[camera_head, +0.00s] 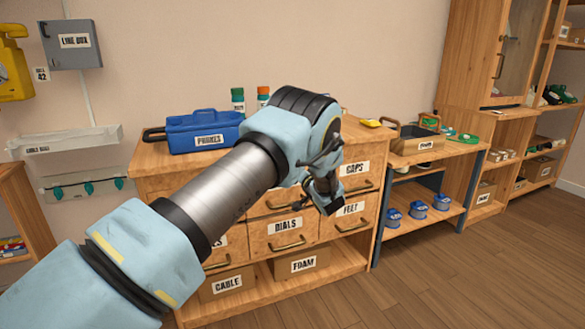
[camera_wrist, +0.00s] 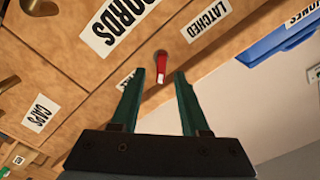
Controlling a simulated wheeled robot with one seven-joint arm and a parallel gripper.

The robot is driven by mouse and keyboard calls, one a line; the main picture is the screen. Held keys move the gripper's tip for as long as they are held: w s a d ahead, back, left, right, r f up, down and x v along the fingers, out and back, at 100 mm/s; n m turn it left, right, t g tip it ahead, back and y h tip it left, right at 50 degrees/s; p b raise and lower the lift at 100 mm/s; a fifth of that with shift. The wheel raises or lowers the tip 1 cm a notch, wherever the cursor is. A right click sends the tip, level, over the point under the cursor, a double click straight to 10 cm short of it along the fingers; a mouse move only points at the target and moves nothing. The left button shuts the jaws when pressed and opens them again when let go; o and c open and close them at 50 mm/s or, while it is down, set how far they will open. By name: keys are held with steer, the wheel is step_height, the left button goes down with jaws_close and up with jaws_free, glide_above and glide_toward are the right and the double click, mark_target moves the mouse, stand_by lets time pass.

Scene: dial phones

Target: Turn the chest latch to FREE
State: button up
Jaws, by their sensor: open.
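The chest latch (camera_wrist: 161,66) is a small red lever with a pale tip, on the wooden front of the chest (camera_head: 150,182). In the wrist view it hangs down the picture from its round pivot. A LATCHED label (camera_wrist: 208,22) is up and right of it. Another label (camera_wrist: 126,80), mostly hidden by a finger, is at lower left; I cannot read it. My gripper (camera_wrist: 160,73) is open, its two green fingers on either side of the lever, with gaps visible. I cannot tell its depth from the lever. In the head view my arm hides the latch and my gripper (camera_head: 325,192) is at the chest front.
Labelled drawers with brass handles surround the latch, including CAPS (camera_wrist: 40,113) and one reading "ORDS" (camera_wrist: 115,24). A blue PHONES toolbox (camera_head: 203,130) and two bottles stand on top of the chest. A workbench (camera_head: 440,152) stands to the right. The floor at front right is clear.

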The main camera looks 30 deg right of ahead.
steer(key=s+a, duration=0.1)
steer(key=s, duration=0.7)
steer(key=shift+s, duration=0.3)
steer(key=shift+a, duration=0.1)
steer(key=w+a+r+n+g, duration=0.2)
steer(key=w+a+r+g, duration=0.15)
steer(key=w+a, duration=0.8)
steer(key=s+a+n+g, duration=0.1)
steer(key=s+a+g, duration=0.2)
steer(key=a, duration=0.6)
steer(key=s+a+n+g, duration=0.2)
steer(key=a+g, duration=0.1)
steer(key=a, duration=0.5)
steer(key=s+a+n+g+y, duration=0.2)
steer(key=s+a+n+g, duration=0.35)
steer(key=s+a, duration=1.7)
step_height(320, 180, up, 16)
steer(key=a+m+g+p, duration=0.1)
steer(key=p, duration=1.4)
